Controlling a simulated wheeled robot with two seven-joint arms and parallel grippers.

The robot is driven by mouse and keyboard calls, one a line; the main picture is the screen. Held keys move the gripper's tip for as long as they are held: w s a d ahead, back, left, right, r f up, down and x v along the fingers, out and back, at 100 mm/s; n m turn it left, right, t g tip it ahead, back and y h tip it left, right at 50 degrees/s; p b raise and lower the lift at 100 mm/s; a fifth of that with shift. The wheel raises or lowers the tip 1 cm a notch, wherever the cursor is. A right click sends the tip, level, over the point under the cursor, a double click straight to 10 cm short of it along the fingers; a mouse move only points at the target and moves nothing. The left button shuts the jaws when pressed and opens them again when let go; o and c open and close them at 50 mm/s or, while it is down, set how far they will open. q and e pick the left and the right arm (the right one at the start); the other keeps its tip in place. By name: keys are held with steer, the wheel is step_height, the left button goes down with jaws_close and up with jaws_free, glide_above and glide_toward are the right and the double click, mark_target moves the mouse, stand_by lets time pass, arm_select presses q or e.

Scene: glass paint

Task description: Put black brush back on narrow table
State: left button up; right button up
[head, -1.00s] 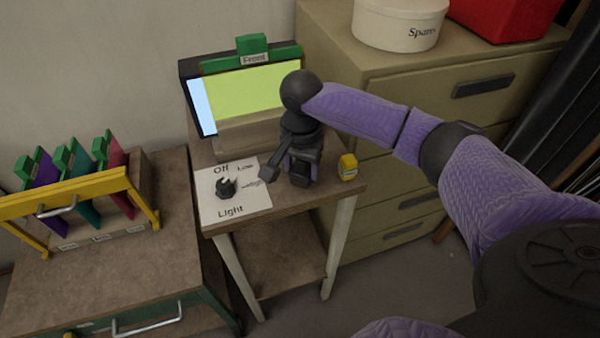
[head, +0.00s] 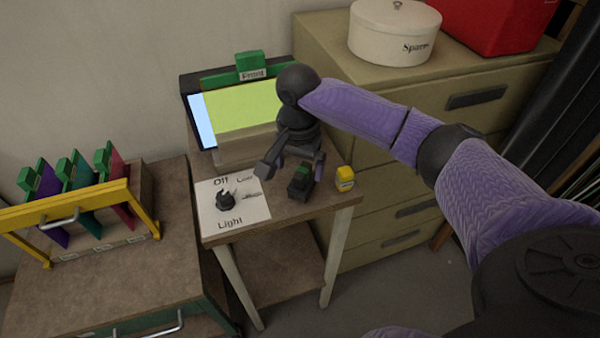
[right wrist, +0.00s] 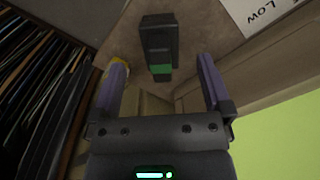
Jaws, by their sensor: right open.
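The black brush (head: 300,184), a dark block with a green patch, rests on the narrow table (head: 322,198) near its front right. It also shows in the right wrist view (right wrist: 158,42). My right gripper (head: 292,166) is open, its fingers spread just above and behind the brush. In the right wrist view the open fingers (right wrist: 162,66) point toward the brush with a gap between them, and nothing is held. My left gripper is out of view.
A yellow item (head: 345,178) stands close to the right of the brush. A light dial (head: 226,201) on a white label lies to the left. A drawer cabinet (head: 390,95) is behind right.

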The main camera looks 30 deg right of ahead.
mark_target(299, 176)
step_height(299, 176, up, 6)
steer(key=shift+r+p, duration=0.25)
steer(key=shift+p, duration=0.7)
steer(key=shift+r, duration=0.25)
stand_by(1.1)
